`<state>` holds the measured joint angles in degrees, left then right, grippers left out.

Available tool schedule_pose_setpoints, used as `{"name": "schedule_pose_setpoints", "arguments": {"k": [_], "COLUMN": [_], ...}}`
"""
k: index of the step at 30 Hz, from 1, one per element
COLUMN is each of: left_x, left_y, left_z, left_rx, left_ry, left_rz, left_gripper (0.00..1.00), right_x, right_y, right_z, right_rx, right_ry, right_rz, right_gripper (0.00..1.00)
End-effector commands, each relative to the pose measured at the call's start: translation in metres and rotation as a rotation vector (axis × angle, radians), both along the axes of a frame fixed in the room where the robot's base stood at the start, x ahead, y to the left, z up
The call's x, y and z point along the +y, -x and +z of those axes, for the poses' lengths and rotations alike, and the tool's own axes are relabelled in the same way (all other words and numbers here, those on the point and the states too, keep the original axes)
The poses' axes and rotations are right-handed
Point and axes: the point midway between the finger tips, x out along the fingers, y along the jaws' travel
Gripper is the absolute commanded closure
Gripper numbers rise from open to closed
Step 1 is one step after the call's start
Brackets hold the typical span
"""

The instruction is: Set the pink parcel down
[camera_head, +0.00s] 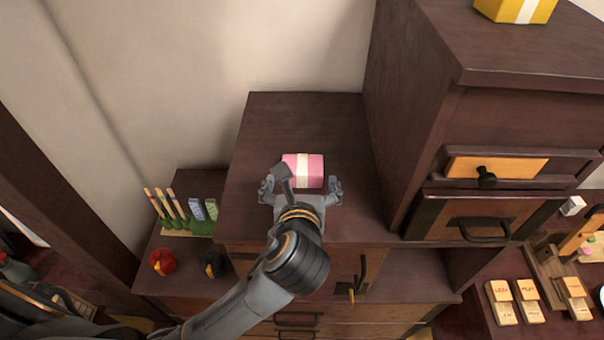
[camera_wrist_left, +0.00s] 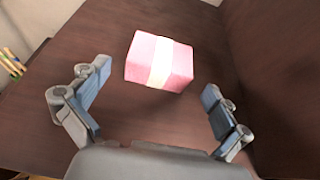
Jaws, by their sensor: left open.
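The pink parcel (camera_head: 316,172) with a pale band rests on the dark wooden cabinet top (camera_head: 290,120). My left gripper (camera_head: 302,184) is at the parcel's near side, with its fingers spread wide. In the left wrist view the parcel (camera_wrist_left: 177,66) sits just beyond the open fingers (camera_wrist_left: 158,95), with clear gaps on both sides and no finger touching it. The parcel looks upright and its underside is hidden. My right gripper is in neither view.
A taller cabinet (camera_head: 400,100) rises to the right, with a yellow parcel (camera_head: 528,10) on top. A lower shelf at left holds a red round object (camera_head: 163,262), a dark one (camera_head: 214,263) and thin upright sticks (camera_head: 165,205). The cabinet top behind the parcel is clear.

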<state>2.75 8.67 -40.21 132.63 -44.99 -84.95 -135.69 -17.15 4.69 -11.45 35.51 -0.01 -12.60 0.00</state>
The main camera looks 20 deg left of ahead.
Motion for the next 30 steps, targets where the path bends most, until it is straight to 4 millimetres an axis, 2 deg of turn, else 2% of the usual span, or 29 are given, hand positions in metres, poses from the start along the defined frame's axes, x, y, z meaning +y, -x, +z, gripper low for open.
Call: {"name": "schedule_pose_setpoints", "arguments": {"k": [3, 10, 15, 30], "left_x": [-0.008, -0.016, -0.016, -0.016], "left_y": [0.023, 0.051, 0.057, 0.057], "left_z": [0.009, 0.022, 0.025, 0.025], "left_rx": [-0.001, 0.0, 0.001, 0.001], "left_ry": [0.006, 0.003, 0.0, 0.0], "left_rz": [-0.003, -0.002, 0.0, 0.0], "left_gripper": [0.0, 0.0, 0.0, 0.0], "right_x": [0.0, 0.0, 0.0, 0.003], "right_y": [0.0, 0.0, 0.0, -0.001], "right_z": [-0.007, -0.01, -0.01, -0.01], "right_rx": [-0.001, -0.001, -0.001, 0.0], "right_ry": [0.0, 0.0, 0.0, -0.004], "right_rz": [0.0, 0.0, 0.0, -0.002], "right_gripper": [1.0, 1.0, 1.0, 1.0]}}
